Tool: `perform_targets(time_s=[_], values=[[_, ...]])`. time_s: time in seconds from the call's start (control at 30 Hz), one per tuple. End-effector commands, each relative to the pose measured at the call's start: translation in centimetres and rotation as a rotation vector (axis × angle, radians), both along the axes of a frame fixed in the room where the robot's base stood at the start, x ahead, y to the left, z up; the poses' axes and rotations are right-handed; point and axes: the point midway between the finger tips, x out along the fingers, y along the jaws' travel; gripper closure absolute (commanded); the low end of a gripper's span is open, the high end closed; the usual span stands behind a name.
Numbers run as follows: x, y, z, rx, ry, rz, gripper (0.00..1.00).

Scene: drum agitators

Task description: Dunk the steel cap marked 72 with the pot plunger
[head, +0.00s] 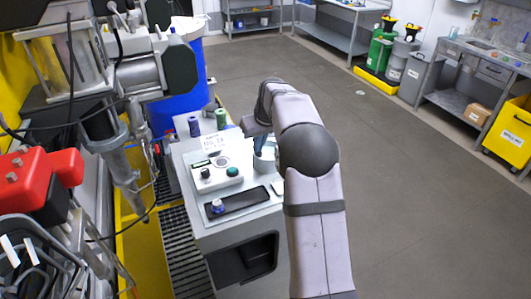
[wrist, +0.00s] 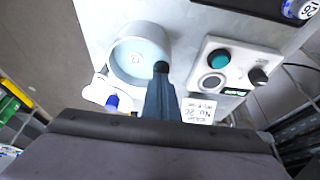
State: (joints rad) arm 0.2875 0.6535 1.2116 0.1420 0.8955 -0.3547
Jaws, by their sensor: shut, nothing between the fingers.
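The grey round pot (head: 264,160) stands at the right rear of the cabinet top; it also shows in the wrist view (wrist: 119,68). A pale blue round surface lies inside its rim, with a small dark-edged mark on it; I cannot read the mark or tell whether a cap is there. My gripper (wrist: 161,68) is shut and empty, its dark blue fingers reaching over the pot's near rim; in the head view its fingertips (head: 259,150) are at the pot. I cannot tell whether they touch the surface. I cannot make out a steel cap marked 72.
A control box (head: 216,174) with buttons stands beside the pot. A blue-and-white capped piece (head: 217,206) sits on a black tray (head: 240,200). Blue (head: 194,127) and green (head: 221,119) cylinders stand behind. A white object with a blue part (wrist: 105,94) lies beside the pot.

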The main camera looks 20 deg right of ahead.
Motion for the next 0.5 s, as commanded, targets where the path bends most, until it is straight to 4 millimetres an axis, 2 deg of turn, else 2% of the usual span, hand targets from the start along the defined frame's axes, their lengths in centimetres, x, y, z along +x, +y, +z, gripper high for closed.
perform_targets(time_s=[0.27,0.5], values=[[-0.1,0.0,0.2,0.001,0.005,0.0,1.0],[-0.1,0.0,1.6,0.001,0.005,0.0,1.0]])
